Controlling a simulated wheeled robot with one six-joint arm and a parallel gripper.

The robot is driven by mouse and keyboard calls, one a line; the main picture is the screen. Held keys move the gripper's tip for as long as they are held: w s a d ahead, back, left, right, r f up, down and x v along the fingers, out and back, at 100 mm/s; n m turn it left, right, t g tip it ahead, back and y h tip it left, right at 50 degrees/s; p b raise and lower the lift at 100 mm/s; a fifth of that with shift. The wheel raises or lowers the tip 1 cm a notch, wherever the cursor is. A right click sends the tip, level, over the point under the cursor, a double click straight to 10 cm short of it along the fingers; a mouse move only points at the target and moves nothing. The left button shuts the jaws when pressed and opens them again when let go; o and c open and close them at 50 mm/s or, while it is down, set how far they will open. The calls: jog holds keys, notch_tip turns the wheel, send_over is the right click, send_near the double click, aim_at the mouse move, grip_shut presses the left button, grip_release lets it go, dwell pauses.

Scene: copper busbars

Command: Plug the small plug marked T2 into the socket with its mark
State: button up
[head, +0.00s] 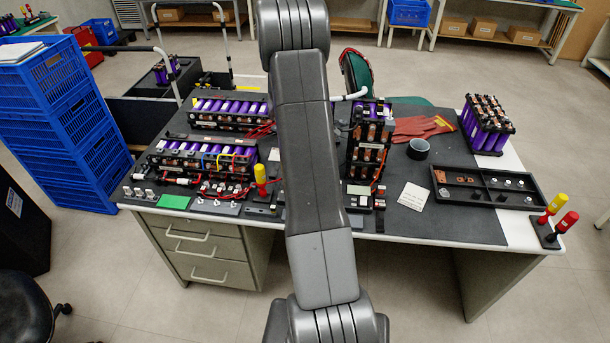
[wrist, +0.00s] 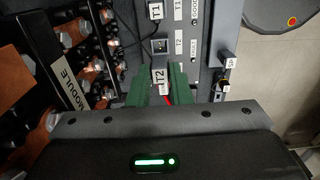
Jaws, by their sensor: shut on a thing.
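In the wrist view my gripper (wrist: 160,88) has green fingers shut on the small plug with a white T2 tag (wrist: 160,77). A red wire shows between the fingers below the tag. Just above the plug in the picture is a dark square socket (wrist: 159,46), beside a panel label T2 (wrist: 180,43). The plug's front end lies close to the socket's lower edge; I cannot tell whether they touch. A T1 tag (wrist: 155,12) with a black cable is above, beside the panel's T1 label. In the head view my arm hides the gripper.
An upright module with copper busbars (wrist: 95,70) stands close on the left in the wrist view. A switch block (wrist: 228,62) projects on the right. In the head view, the bench (head: 450,225) holds battery modules (head: 205,165), a parts tray (head: 485,200) and a dark cup (head: 418,149).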

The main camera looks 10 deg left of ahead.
jog(key=shift+f+b, duration=0.3)
jog(key=shift+f+b, duration=0.7)
jog(key=shift+f, duration=0.95)
jog(key=shift+f+b, duration=0.65)
jog(key=shift+f, duration=0.15)
jog(key=shift+f, duration=0.2)
jog(key=o, duration=0.9)
jog(key=shift+r, duration=0.1)
jog(key=shift+r+p, duration=1.4)
jog(key=shift+r, duration=1.55)
